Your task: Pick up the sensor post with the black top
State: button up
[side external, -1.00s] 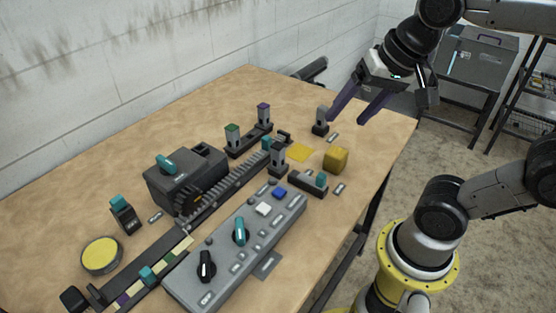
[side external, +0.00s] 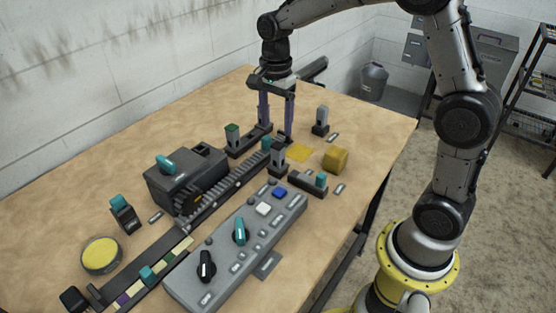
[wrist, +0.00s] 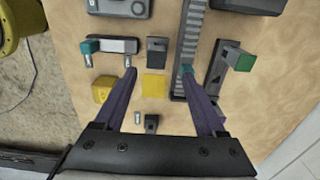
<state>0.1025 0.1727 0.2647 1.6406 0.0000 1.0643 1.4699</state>
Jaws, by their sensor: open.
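A grey sensor post with a black top (side external: 278,155) stands upright beside the conveyor, near the yellow square. It also shows in the wrist view (wrist: 157,48), just beyond and between my fingertips. My gripper (side external: 277,136) is open, its purple fingers pointing down above and slightly behind that post. The jaws (wrist: 158,72) are empty. A green-topped post (side external: 233,133) stands in a black rack (side external: 247,145) left of the fingers. The purple-topped post of that rack is hidden by my gripper. Another grey post (side external: 321,120) stands alone to the right.
A ribbed conveyor (side external: 225,175) runs close to the fingers. A yellow block (side external: 335,159), a yellow square (side external: 300,152) and a teal-knobbed black piece (side external: 309,184) are nearby. A grey control panel (side external: 225,265) lies in front. Bare table is free at the back left.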

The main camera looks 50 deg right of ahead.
aim_at(278, 156)
notch_tip(278, 156, down, 5)
jog(key=shift+f, duration=0.2)
jog(key=f, duration=0.4)
jog(key=shift+s+f, duration=0.2)
jog(key=shift+s, duration=0.15)
jog(key=shift+f, duration=0.6)
grip_shut()
